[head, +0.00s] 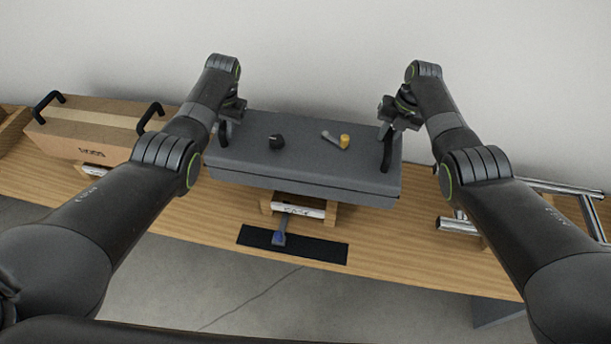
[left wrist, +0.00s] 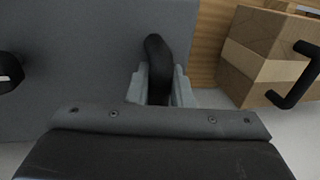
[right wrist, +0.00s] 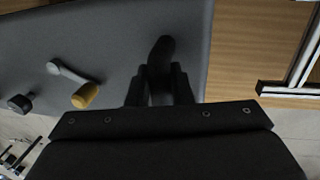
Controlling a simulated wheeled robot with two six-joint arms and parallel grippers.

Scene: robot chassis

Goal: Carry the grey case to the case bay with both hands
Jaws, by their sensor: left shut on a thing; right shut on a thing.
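The grey case (head: 300,166) is a flat box with a black handle at each end, a black knob (head: 276,141) and a crank with a yellow grip (head: 344,141) on its lid. It sits over a wooden stand with a white label (head: 300,208) at the middle of the bench; I cannot tell if it touches the stand. My left gripper (left wrist: 160,88) is shut on the case's left handle (left wrist: 158,58). My right gripper (right wrist: 161,85) is shut on the right handle (right wrist: 161,52). I cannot tell which place is the case bay.
A cardboard box (head: 84,134) with black handles stands at the left on the wooden bench (head: 400,250). A black mat (head: 292,244) with a blue-tipped tool (head: 280,238) lies in front of the case. A metal tube frame (head: 560,190) is at the right.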

